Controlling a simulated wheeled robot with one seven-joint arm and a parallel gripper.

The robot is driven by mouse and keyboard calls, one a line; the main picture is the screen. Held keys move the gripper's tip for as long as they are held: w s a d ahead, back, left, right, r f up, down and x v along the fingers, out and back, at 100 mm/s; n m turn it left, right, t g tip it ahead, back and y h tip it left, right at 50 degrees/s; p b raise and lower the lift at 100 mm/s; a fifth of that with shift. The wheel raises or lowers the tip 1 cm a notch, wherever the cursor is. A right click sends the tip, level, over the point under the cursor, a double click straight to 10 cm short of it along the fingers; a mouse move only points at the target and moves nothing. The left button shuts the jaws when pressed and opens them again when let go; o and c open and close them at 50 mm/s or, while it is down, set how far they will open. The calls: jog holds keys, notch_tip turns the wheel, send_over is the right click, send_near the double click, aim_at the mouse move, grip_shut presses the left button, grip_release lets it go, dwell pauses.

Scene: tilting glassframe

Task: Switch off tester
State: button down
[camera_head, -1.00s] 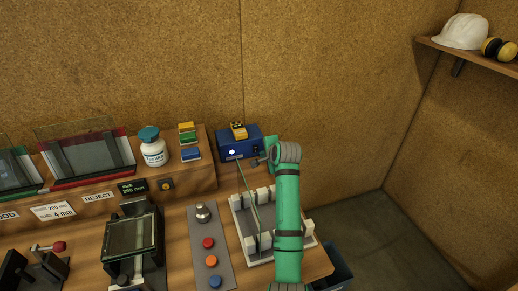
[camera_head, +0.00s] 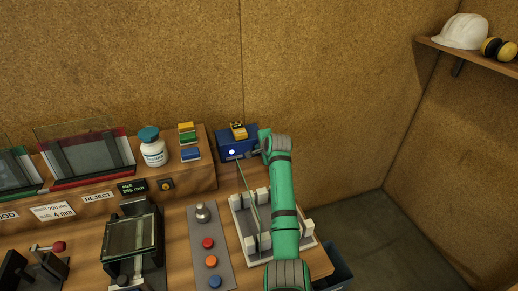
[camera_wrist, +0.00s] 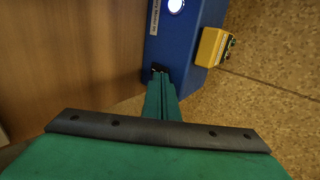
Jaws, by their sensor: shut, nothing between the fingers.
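The tester is a blue box (camera_head: 226,146) at the back right of the bench, against the wall. A yellow item (camera_head: 238,131) is on top of it. A round white light (camera_head: 232,152) glows on its front. The box fills the upper middle of the wrist view (camera_wrist: 178,48), with the light (camera_wrist: 175,5) at the top edge. A small black switch (camera_wrist: 158,68) shows on the box's face. My gripper (camera_wrist: 160,77) is shut and empty, its fingertips at this switch. Whether they touch it, and the switch's position, cannot be told.
A white rack (camera_head: 238,218) with an upright glass pane stands beneath my arm. A panel with several coloured buttons (camera_head: 211,261) is left of it. A white jar (camera_head: 154,154) and coloured blocks (camera_head: 188,140) stand on the shelf left of the tester.

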jog(key=shift+w+a, duration=0.15)
jog(key=shift+a, duration=0.1)
jog(key=shift+w, duration=0.1)
jog(key=shift+d, duration=0.2)
jog(key=shift+d+r, duration=0.25)
jog(key=shift+r, duration=0.05)
jog(key=shift+s+r, duration=0.25)
jog(key=shift+r, duration=0.15)
jog(key=shift+a+r, duration=0.15)
jog(key=shift+a, duration=0.1)
